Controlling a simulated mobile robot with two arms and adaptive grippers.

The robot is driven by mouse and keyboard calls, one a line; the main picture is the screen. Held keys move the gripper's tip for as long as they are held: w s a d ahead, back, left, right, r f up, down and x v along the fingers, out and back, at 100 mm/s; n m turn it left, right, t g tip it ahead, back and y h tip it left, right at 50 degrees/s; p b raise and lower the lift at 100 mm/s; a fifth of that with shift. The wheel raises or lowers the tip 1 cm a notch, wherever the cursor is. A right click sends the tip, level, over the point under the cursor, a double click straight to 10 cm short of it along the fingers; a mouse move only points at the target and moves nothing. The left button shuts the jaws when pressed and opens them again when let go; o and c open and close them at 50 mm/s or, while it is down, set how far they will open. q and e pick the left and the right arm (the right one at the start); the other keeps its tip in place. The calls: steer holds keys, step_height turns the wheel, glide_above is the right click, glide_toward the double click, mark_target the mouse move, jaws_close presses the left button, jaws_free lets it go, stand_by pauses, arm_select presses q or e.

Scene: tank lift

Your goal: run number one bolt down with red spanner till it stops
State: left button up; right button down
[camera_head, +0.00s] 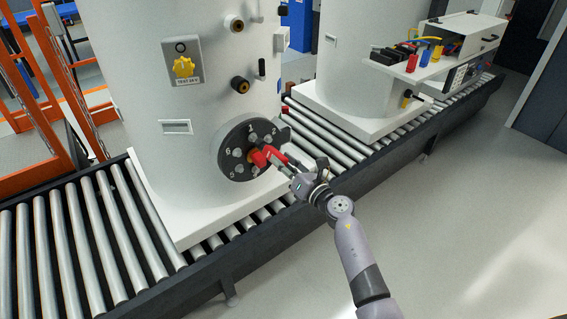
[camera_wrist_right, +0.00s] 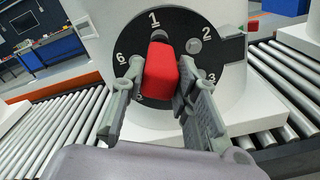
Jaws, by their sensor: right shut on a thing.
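A round black flange (camera_head: 226,160) with numbered bolts sits low on the front of the white tank (camera_head: 150,110); it also shows in the right wrist view (camera_wrist_right: 222,75). My right gripper (camera_head: 284,165) is in front of the flange, shut on the red spanner (camera_head: 261,158). In the right wrist view the red spanner (camera_wrist_right: 160,75) stands between the two fingers and points toward the flange, its top just below the number 1. The number one bolt is mostly hidden behind the spanner, so I cannot tell whether the spanner is seated on it. My left gripper is not in view.
The tank stands on a white base on a roller conveyor (camera_head: 110,230). A second white tank (camera_head: 350,60) stands farther right. A shelf (camera_head: 440,60) with coloured tools is at the upper right. Orange frames (camera_head: 40,100) stand at the left. The floor at the right is clear.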

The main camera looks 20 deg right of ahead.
mark_target(276, 155)
steer(key=shift+w, duration=0.1)
steer(key=shift+b+x, duration=0.45)
steer(key=shift+x, duration=1.05)
steer(key=shift+r+p, duration=0.15)
steer(key=shift+p, duration=0.15)
steer(key=m+p, duration=0.2)
steer(key=m, duration=0.2)
steer(key=m+p, duration=0.3)
steer(key=m, duration=0.1)
steer(key=shift+a+r+m, duration=0.1)
steer(key=shift+r+m, duration=0.1)
steer(key=shift+m, duration=0.1)
steer(key=m+p, duration=0.5)
steer(key=m, duration=0.4)
steer(key=shift+w+f, duration=0.1)
steer(key=shift+w, duration=0.05)
steer(key=m, duration=0.4)
steer(key=shift+f+p, duration=0.3)
steer(key=shift+p, duration=0.05)
steer(key=shift+f, duration=0.1)
